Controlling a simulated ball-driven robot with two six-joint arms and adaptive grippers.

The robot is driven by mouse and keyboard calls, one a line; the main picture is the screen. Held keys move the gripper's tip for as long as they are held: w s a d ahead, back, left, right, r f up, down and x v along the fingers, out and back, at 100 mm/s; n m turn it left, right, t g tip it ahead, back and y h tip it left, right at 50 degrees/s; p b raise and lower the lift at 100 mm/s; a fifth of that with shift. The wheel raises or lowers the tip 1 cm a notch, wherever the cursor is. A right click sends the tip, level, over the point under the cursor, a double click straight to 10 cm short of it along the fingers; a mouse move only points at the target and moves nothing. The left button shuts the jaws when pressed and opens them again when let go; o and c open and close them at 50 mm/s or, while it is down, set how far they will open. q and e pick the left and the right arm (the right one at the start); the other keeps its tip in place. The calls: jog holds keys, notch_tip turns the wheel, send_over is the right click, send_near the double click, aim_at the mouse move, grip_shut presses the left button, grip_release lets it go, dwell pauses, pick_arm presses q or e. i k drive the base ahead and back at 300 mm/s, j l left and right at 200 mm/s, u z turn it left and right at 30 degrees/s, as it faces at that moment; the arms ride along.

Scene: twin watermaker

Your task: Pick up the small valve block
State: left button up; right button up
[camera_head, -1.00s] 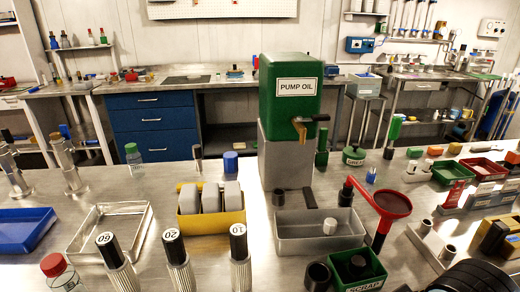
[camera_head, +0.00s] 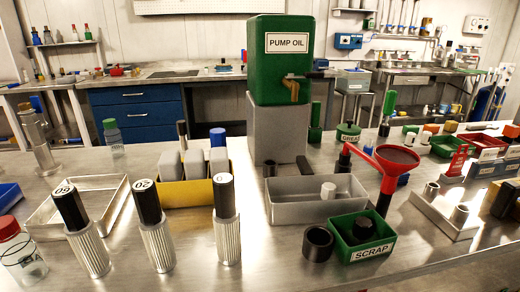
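I cannot tell for sure which thing is the small valve block. A pale metal block (camera_head: 443,216) with two round ports on top lies at the right of the bench. Several grey rounded blocks (camera_head: 194,163) stand in a yellow tray (camera_head: 196,193) left of the middle. A small white cylinder (camera_head: 328,190) is in the grey tray (camera_head: 312,213) below the green pump oil tank (camera_head: 281,60). Neither of my grippers is in view.
A green scrap tray (camera_head: 366,253) holding a dark piece and a black ring (camera_head: 318,243) sit in front. A red funnel (camera_head: 395,160) stands behind them. The front right bench is clear.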

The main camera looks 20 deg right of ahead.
aim_at(454, 221)
jog(key=z, duration=1.9)
